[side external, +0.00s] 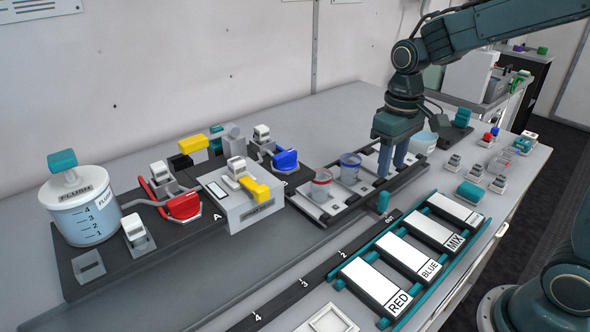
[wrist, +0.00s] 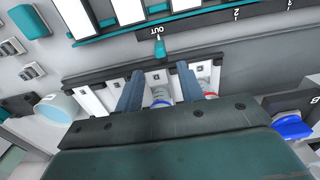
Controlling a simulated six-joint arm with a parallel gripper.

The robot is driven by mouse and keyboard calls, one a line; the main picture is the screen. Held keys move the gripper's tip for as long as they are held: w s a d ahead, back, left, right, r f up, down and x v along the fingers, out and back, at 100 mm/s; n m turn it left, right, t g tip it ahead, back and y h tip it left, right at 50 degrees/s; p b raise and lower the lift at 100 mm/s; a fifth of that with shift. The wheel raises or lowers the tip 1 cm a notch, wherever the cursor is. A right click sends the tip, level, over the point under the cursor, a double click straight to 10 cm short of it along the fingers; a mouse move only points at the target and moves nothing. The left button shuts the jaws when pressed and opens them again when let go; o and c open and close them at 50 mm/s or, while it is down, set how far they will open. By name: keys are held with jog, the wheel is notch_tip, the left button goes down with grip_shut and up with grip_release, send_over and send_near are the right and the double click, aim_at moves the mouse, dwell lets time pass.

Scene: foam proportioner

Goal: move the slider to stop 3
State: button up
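The slider is a dark tray (side external: 334,213) with white pads and a teal knob (side external: 383,201) on its front edge. The knob stands beside the OUT mark of the numbered dark rail (side external: 304,284); it also shows beyond my fingertips in the wrist view (wrist: 160,48). Stop 3's mark (side external: 304,284) is farther down-left along the rail. My gripper (side external: 391,171) is above the tray, behind the knob, fingers pointing down. In the wrist view my gripper (wrist: 160,69) has its fingers apart, with nothing held between them.
A red-banded cup (side external: 320,187) and a blue-banded cup (side external: 350,168) stand on the tray, close to my fingers. A whitish cup (side external: 423,145) is at the right. A teal rack (side external: 415,252) with labelled white blocks lies in front of the rail. The FLUSH tank (side external: 85,213) is far left.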

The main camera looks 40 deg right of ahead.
jog(key=s+a+r+t, duration=0.1)
jog(key=s+r+t, duration=0.1)
jog(key=s+r, duration=0.5)
jog(key=shift+s+a+r+t, duration=0.3)
jog(key=shift+s+r, duration=0.1)
jog(key=shift+r, duration=0.15)
dwell(0.3)
jog(key=shift+s, duration=0.1)
dwell(0.3)
